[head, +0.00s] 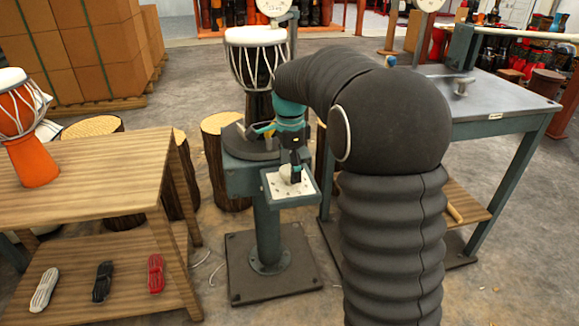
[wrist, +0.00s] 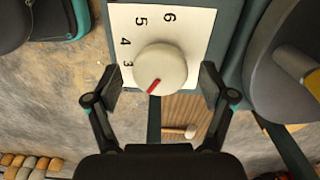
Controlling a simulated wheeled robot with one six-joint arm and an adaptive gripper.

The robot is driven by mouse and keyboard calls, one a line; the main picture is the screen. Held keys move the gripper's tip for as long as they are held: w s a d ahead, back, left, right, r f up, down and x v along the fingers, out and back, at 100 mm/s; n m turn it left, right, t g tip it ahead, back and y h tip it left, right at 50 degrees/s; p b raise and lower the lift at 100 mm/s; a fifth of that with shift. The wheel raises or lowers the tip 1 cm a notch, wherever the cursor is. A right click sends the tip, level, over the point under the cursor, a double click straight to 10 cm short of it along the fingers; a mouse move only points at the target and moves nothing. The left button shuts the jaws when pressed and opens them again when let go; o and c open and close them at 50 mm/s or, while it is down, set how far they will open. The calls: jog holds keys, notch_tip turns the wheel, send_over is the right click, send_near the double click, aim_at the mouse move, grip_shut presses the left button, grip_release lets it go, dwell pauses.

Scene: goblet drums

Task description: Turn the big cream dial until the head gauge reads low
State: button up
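The big cream dial (wrist: 160,68) sits on a white number plate (wrist: 200,22) in the wrist view. Its red mark points down and slightly left; the figures 3, 4, 5 and 6 show. My gripper (wrist: 161,86) is open, one finger on each side of the dial, with gaps between. In the head view the dial (head: 287,174) is partly hidden by my gripper (head: 294,172). The plate is on a teal pedestal stand (head: 267,225) carrying a black goblet drum with a white head (head: 255,36). A round white gauge (head: 272,6) above the drum is cut off; its reading cannot be told.
A wooden bench (head: 90,165) with an orange drum (head: 32,140) is at left. A grey-topped worktable (head: 500,95) stands at right. Log stumps (head: 225,165) stand behind the pedestal.

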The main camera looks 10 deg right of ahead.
notch_tip(320, 180, up, 12)
dwell(0.7)
